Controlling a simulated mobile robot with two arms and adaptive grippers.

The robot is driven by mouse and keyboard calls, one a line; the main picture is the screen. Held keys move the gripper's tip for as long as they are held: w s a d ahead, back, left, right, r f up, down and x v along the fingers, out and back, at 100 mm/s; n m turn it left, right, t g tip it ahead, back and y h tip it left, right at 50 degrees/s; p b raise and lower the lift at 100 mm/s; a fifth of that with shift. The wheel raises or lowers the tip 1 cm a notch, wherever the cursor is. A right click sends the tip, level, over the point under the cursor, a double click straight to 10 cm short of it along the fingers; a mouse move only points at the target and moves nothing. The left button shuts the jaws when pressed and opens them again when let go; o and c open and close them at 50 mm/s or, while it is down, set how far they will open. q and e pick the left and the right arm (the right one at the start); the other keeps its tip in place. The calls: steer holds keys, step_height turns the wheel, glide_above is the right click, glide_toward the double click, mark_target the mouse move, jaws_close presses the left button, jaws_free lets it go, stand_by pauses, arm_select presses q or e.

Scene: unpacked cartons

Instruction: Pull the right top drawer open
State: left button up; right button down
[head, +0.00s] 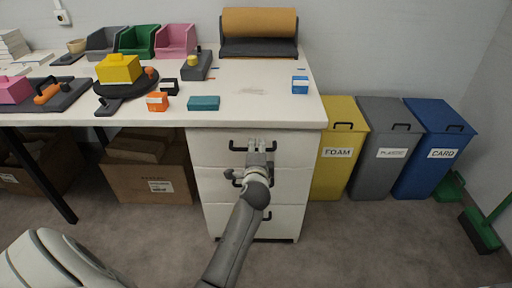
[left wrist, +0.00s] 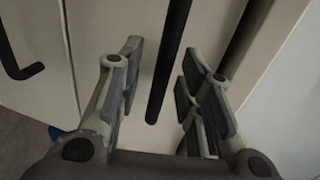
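The right top drawer (head: 212,150) is the uppermost white front of the drawer unit under the right end of the table, and it looks shut. Its dark handle (head: 236,148) also shows as a black bar in the left wrist view (left wrist: 172,60). My left gripper (head: 257,146) is at this handle. In the left wrist view its two fingers (left wrist: 165,52) are open, one on each side of the bar, with visible gaps. The head view partly hides the handle behind the gripper. My right gripper is not in view.
Lower drawers (head: 212,185) with dark handles sit below, partly behind my arm. Yellow (head: 338,175), grey (head: 378,170) and blue (head: 430,165) bins stand to the right. A cardboard box (head: 150,182) is on the floor to the left. The table top (head: 250,100) holds several items.

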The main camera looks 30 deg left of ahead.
arm_select(q)
steer(key=shift+w+a, duration=0.1)
steer(key=shift+w, duration=0.1)
jaws_close()
stand_by(0.4)
